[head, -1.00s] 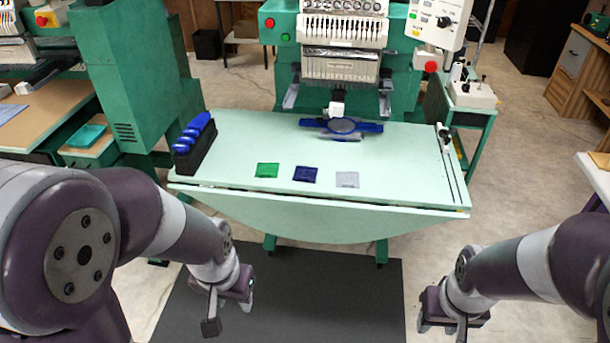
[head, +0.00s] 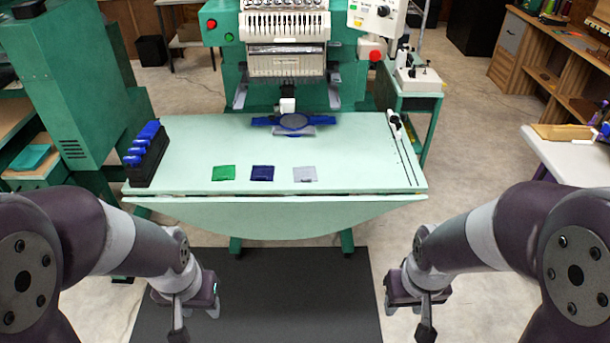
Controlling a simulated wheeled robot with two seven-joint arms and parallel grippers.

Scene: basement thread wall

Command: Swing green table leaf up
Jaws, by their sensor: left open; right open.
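The green table leaf (head: 275,217) hangs down along the front edge of the pale green table (head: 210,150). It is a curved, half-round panel, with a dark gap between it and the tabletop. My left gripper (head: 195,315) is open and empty, below and in front of the leaf's left part, over the dark mat. My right gripper (head: 415,310) is open and empty, below and to the right of the leaf's right end. Neither gripper touches the leaf. The fingertips are partly hidden by my own wrists.
On the tabletop lie a green patch (head: 223,173), a dark blue patch (head: 262,173) and a grey patch (head: 305,174). A black rack with blue items (head: 147,155) stands at the left end. The embroidery machine (head: 285,50) is behind. A dark floor mat (head: 270,290) lies in front.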

